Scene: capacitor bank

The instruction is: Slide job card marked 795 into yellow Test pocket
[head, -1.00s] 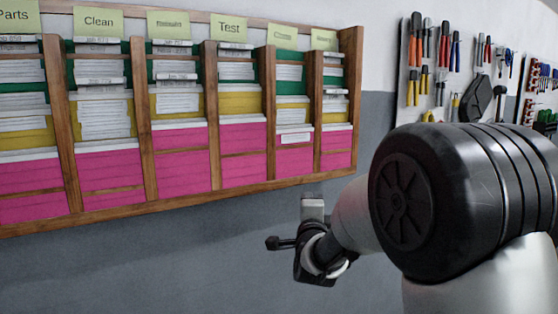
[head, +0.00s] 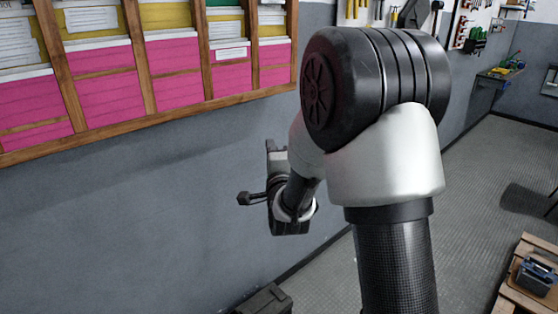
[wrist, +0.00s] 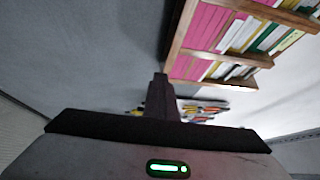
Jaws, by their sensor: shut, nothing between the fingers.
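The wooden pocket rack (head: 205,101) hangs on the wall at upper left, with its header labels cut off in the head view. The yellow Test pocket (head: 165,15) shows in part at the top edge, above a pink pocket. No number 795 is readable on any card. A small white card (head: 232,53) lies at a pink pocket one column right of Test; its text is too small to read. My gripper (head: 270,148) is shut and empty, below the rack and apart from it. Its shut fingers (wrist: 160,88) also show in the wrist view.
Grey wall below the rack is bare. A tool board (head: 375,12) hangs at the top. A dark case (head: 265,301) is at the bottom, and a wooden pallet (head: 515,298) with a box stands at lower right.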

